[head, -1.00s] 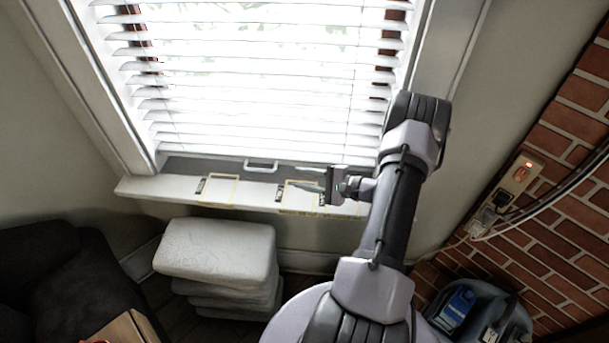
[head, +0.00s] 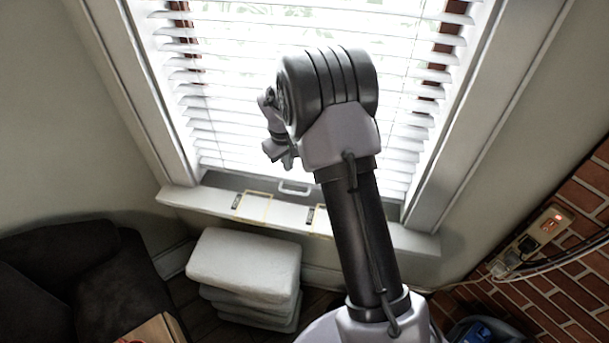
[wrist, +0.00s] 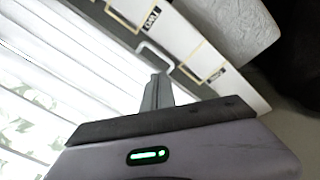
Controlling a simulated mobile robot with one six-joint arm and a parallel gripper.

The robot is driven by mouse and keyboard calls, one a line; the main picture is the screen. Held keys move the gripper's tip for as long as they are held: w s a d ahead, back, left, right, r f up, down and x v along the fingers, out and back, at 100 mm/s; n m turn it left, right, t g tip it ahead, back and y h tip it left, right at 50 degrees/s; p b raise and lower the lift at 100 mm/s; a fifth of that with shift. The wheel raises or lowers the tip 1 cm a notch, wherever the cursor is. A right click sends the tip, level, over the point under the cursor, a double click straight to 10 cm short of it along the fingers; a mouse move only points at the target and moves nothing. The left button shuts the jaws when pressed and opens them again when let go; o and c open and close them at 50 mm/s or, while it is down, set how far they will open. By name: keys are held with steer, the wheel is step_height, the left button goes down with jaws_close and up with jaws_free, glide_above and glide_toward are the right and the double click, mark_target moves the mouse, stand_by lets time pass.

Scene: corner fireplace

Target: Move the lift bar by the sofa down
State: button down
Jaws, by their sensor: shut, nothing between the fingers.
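The lift bar (head: 295,188) is a small white handle on the grey bottom rail of the window, just above the sill and to the right of the sofa. It also shows in the wrist view (wrist: 154,50), just beyond my fingertips. My gripper (head: 287,160) is in front of the blinds, above the bar in the head view and partly hidden by my arm. In the wrist view my fingers (wrist: 157,88) are together and empty. Their tips look close to the bar; I cannot tell whether they touch it. The dark sofa (head: 110,275) is at the lower left.
White blinds (head: 235,85) hang over the window. The white sill (head: 185,198) bears yellow-outlined frames (head: 255,208) with dark labels. Stacked white cushions (head: 245,265) stand below it. A wall outlet (head: 548,222) with cables is on the brick wall at right.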

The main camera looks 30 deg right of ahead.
steer(key=f+b, duration=0.1)
steer(key=f, duration=0.3)
steer(key=w+d+f+b, duration=0.1)
steer(key=f+b, duration=0.1)
steer(key=f, duration=0.3)
steer(key=f+b, duration=0.2)
steer(key=f, duration=0.2)
steer(key=shift+w+d+f, duration=0.25)
steer(key=shift+w+f, duration=0.05)
steer(key=shift+w, duration=0.05)
step_height(320, 180, down, 5)
steer(key=b, duration=0.2)
steer(key=shift+s+b, duration=0.1)
steer(key=shift+b, duration=0.25)
steer(key=shift+s, duration=0.15)
steer(key=shift+a+r, duration=0.1)
